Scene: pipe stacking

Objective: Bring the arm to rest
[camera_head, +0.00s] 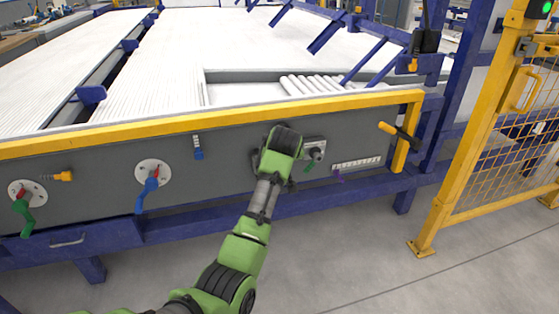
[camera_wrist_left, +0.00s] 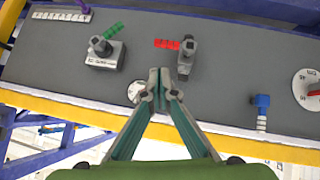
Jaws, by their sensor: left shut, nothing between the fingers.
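My left arm (camera_head: 240,255), green with grey joints, reaches up from the bottom of the head view to the grey front panel (camera_head: 235,170). Its wrist hides most of the gripper there. In the left wrist view my left gripper (camera_wrist_left: 168,90) is shut and empty, its fingertips together in front of the panel. A grey handle (camera_wrist_left: 186,56) with a red tag (camera_wrist_left: 166,44) is just beyond the tips, and I cannot tell whether they touch it. My right gripper is not in view.
A yellow rail (camera_head: 135,133) tops the panel. A grey switch (camera_head: 314,149), a blue lever (camera_head: 149,187) and a green lever (camera_head: 22,209) stick out from it. Several white pipes (camera_head: 310,85) lie behind the rail. A yellow fence (camera_head: 463,130) stands right. Floor (camera_head: 345,255) is clear in front.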

